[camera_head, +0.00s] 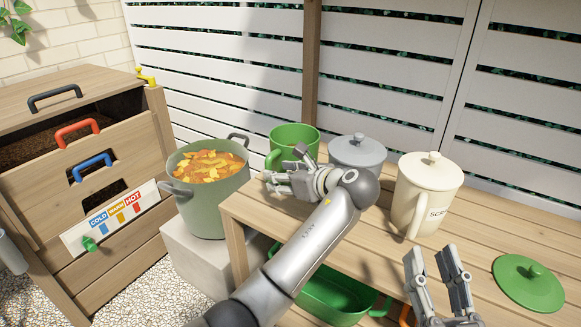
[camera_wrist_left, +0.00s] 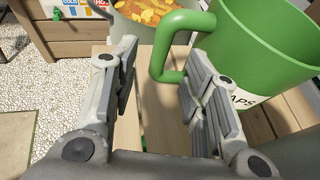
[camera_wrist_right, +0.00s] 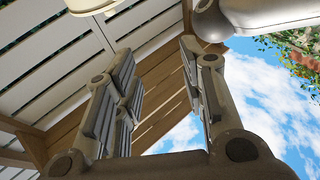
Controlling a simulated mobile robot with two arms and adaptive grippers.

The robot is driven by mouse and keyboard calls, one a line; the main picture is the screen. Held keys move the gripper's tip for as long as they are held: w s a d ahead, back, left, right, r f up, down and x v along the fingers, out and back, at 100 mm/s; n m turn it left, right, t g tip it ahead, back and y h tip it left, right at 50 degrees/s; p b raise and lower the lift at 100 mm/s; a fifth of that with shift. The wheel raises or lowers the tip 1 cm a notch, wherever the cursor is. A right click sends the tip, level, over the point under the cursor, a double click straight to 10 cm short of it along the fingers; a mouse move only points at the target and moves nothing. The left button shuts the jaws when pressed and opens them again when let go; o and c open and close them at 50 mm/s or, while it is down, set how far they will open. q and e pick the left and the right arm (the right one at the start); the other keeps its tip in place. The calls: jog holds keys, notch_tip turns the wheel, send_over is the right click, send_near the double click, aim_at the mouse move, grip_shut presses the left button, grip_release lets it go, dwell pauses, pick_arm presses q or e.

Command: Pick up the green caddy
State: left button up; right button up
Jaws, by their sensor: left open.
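The green caddy (camera_head: 292,135) stands upright without its lid at the back left of the wooden table. Its handle (camera_wrist_left: 160,48) and part of its lettered label (camera_wrist_left: 243,99) show in the left wrist view. My left gripper (camera_head: 284,168) is at the caddy's near side and hides its lower part in the head view. Its fingers are open, with the handle showing between them in the left wrist view; I cannot tell whether they touch it. My right gripper (camera_head: 437,262) is open and empty over the table's front right, tilted upward in its wrist view.
A grey lidded caddy (camera_head: 357,152) and a cream lidded caddy (camera_head: 428,188) stand to the right. A green lid (camera_head: 528,283) lies at the right. A pot of scraps (camera_head: 213,205) stands left on a pale block. A green tub (camera_head: 335,298) sits below the tabletop.

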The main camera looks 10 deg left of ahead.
pick_arm(q)
jog(key=b+x, duration=0.2)
jog(key=x, duration=0.3)
jog(key=shift+w+a+f, duration=0.15)
jog(key=shift+w+a, duration=0.05)
jog(key=shift+a, duration=0.1)
grip_shut()
pick_arm(e)
jog(key=s+r+t+y, duration=0.2)
jog(key=s+r+t, duration=0.3)
jog(key=r, duration=0.2)
jog(key=shift+s+d+r, duration=0.15)
jog(key=shift+r, duration=0.1)
